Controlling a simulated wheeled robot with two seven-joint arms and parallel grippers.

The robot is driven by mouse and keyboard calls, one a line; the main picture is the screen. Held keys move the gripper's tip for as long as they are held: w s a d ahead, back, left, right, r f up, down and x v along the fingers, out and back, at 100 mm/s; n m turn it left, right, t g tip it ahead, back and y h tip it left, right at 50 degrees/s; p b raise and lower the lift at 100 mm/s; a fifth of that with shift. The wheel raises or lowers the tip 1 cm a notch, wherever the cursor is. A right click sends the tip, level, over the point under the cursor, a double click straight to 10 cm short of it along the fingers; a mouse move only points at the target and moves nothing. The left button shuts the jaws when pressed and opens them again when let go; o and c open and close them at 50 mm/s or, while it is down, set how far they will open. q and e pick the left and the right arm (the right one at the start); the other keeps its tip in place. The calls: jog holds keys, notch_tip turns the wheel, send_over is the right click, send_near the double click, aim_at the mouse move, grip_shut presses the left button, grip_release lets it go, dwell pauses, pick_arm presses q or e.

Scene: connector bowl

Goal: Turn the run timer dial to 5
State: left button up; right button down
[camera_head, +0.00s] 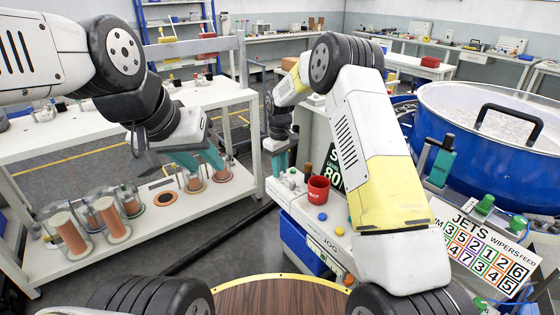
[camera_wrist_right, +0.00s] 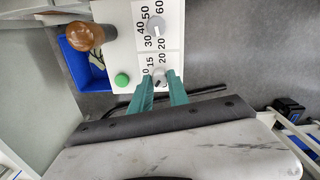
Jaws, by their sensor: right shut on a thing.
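A white panel (camera_wrist_right: 133,50) with printed numbers carries two knobs in the right wrist view. The nearer dial (camera_wrist_right: 160,76) sits between the teal fingertips of my right gripper (camera_wrist_right: 161,88), which is shut on it. A 15 and a 20 show beside it; its pointer is too small to read. The other grey dial (camera_wrist_right: 155,27) stands farther off, among 30, 40, 50 and 60. No title shows, so I cannot tell which dial is the run timer by label. In the head view, my right gripper (camera_head: 281,162) points down at the panel. My left gripper (camera_head: 199,160) is open and empty above the left bench.
A green button (camera_wrist_right: 122,80) and a brown handle (camera_wrist_right: 85,37) stand left of the dials. A red cup (camera_head: 318,190) is right of my right gripper. A blue bowl (camera_head: 455,115) stands at right. Clear containers with copper-coloured spools (camera_head: 110,217) are on the left bench.

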jog(key=shift+r+m, duration=0.1)
jog(key=shift+m, duration=0.4)
jog(key=c, duration=1.3)
grip_release()
jog(key=shift+o, duration=0.2)
notch_tip(320, 180, up, 7)
jog(key=shift+r, duration=0.4)
